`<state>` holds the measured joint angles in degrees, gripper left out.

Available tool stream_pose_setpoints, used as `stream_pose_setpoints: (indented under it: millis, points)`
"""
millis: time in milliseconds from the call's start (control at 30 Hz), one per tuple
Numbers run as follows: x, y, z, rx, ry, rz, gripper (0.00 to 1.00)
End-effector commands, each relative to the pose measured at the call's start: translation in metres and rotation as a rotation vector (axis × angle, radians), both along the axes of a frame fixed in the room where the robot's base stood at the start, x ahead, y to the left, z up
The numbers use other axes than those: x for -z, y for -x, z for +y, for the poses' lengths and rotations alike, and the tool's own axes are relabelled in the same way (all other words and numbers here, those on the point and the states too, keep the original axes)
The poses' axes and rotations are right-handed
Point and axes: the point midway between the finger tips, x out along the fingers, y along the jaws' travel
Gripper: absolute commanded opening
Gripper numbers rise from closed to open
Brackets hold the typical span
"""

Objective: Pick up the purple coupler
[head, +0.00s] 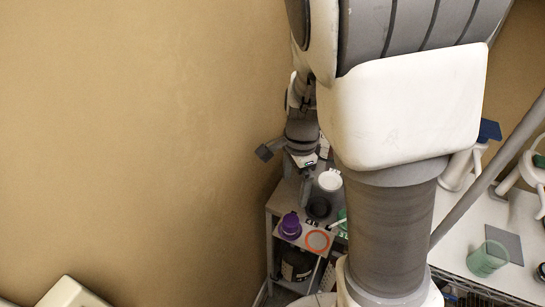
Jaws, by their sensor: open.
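The purple coupler (290,225) stands on the top of a small grey stand (272,212), near its left front edge. My gripper (306,165) is above the back of the stand, behind the coupler in the picture and apart from it. It is open; its fingertips are small and partly hidden, and nothing shows between them.
Near the coupler are an orange ring (318,241), a black round piece (318,207), a white round piece (330,181) and a green item (343,214). A dark container (297,265) is below. A green cup (488,258) stands on the right counter. A wall is left.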

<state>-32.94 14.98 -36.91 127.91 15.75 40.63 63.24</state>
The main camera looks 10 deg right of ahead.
Motion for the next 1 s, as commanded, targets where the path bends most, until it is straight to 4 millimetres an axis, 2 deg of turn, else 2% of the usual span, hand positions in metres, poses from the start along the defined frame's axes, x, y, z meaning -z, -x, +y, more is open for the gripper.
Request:
stream_pose_setpoints:
  millis: [167, 267, 700, 800, 1000]
  points:
    - [0.007, -0.003, -0.003, 0.046, 0.021, 0.011, 0.95]
    - [0.018, -0.003, -0.003, 0.052, 0.023, 0.012, 0.95]
    - [0.110, -0.002, -0.004, 0.051, 0.023, 0.014, 0.95]
    - [0.122, -0.003, -0.004, 0.050, 0.022, 0.012, 0.95]
    - [0.132, -0.004, -0.003, 0.048, 0.021, 0.011, 0.95]
